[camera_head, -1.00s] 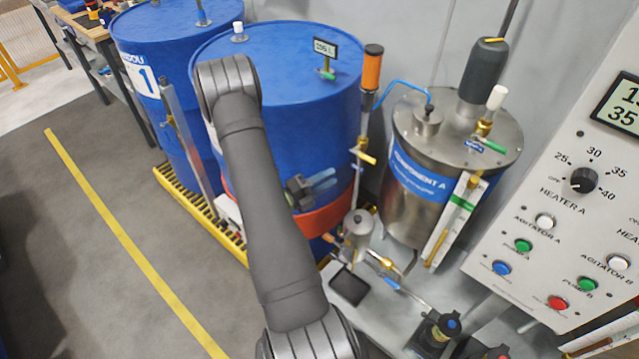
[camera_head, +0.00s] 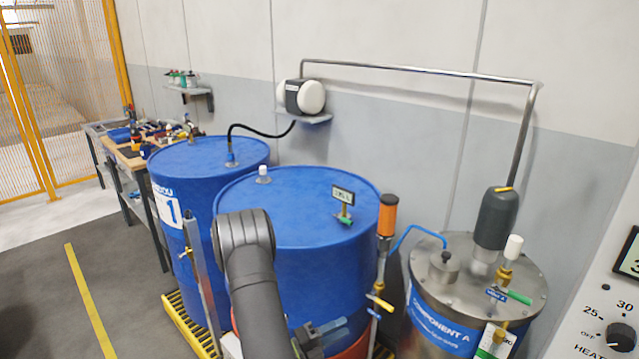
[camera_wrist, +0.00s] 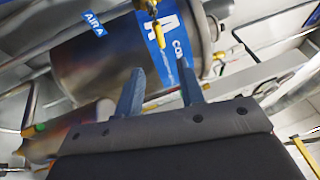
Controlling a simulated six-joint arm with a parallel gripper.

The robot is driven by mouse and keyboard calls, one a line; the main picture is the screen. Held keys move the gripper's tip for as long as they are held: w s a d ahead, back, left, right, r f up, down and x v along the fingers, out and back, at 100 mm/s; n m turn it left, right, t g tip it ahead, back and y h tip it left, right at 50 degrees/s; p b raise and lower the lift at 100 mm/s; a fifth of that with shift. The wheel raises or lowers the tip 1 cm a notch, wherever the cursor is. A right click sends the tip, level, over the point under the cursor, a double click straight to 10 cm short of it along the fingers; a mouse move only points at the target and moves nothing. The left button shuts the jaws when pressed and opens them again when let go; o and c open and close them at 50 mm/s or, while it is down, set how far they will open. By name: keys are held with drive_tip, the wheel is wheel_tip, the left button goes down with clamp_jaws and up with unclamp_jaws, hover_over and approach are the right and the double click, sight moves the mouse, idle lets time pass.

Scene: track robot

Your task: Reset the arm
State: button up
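My arm (camera_head: 253,275) rises from the bottom edge in front of the blue drums in the head view, its rounded elbow uppermost. My gripper (camera_head: 325,330) shows in part low in front of the middle drum. In the wrist view, the two blue-grey fingers of my gripper (camera_wrist: 160,92) stand apart with nothing held between them. The steel Component A tank (camera_wrist: 95,60) lies beyond the fingers, with its blue label and a yellow-handled valve in view. I cannot tell the exact gap between fingers and tank.
A blue drum (camera_head: 300,205) and a second drum marked 1 (camera_head: 205,160) stand on a yellow-edged grate. The Component A tank (camera_head: 478,270) and a control panel (camera_head: 610,290) are on the right. A workbench (camera_head: 125,160) stands at the back left. Open floor (camera_head: 50,310) lies at left.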

drive_tip(key=x, duration=1.6)
drive_tip(key=shift+w+d, duration=0.15)
drive_tip(key=v, duration=1.8)
drive_tip(key=shift+w+d+r+m+g+y, duration=0.15)
drive_tip(key=shift+w+d+r+m, duration=0.25)
drive_tip(key=shift+w+d, duration=1.55)
drive_tip(key=shift+w+d+r+m+g+y, duration=0.1)
drive_tip(key=shift+w+d+r+m, duration=0.35)
drive_tip(key=shift+d, duration=3.05)
drive_tip(key=shift+w+d+r+m+g+y, duration=0.2)
drive_tip(key=shift+w+d+m, duration=0.6)
drive_tip(key=shift+d, duration=1.9)
drive_tip(key=shift+w+n, duration=0.25)
